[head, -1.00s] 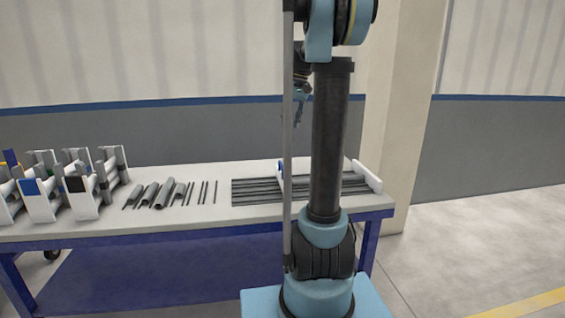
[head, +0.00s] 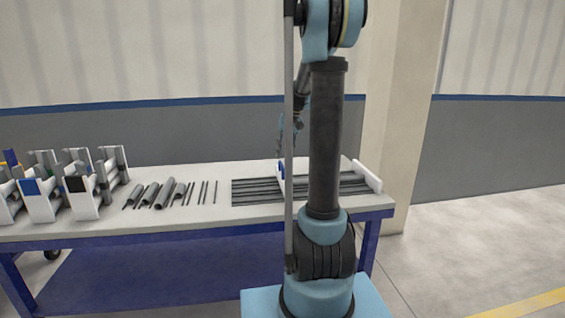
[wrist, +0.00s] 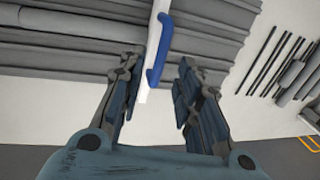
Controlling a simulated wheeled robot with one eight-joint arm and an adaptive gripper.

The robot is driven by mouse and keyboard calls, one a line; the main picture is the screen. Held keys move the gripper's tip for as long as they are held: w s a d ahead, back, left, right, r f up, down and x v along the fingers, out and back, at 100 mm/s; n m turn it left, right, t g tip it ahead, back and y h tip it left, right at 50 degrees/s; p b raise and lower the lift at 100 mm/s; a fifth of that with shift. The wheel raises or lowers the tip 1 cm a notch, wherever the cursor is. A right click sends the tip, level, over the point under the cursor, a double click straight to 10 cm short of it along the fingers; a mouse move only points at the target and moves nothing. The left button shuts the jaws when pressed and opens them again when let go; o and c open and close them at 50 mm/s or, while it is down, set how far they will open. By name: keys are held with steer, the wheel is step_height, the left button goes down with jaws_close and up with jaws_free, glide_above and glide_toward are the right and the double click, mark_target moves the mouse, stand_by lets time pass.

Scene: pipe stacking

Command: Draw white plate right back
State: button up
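The white plate (wrist: 146,84) is narrow and stands across a bed of dark grey pipes. It carries a blue handle (wrist: 161,48). In the head view the white plate (head: 281,178) shows beside my arm column, with part of the pipe bed hidden. My gripper (wrist: 158,60) is open and empty, with its fingers apart to the left and right of the blue handle in the wrist view. I see no finger touching the handle. In the head view my gripper (head: 281,146) is just above the plate, partly hidden by my arm.
Grey pipes (head: 257,190) lie side by side on the table (head: 225,222). A white end piece (head: 368,178) closes their right end. Several shorter loose pipes (head: 166,193) lie to the left. White holders (head: 39,205) with pipes stand at the far left.

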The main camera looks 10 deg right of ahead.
steer(key=shift+a+f, duration=0.2)
steer(key=shift+f, duration=0.7)
steer(key=shift+a+f, duration=0.15)
steer(key=shift+f, duration=0.75)
jaws_close()
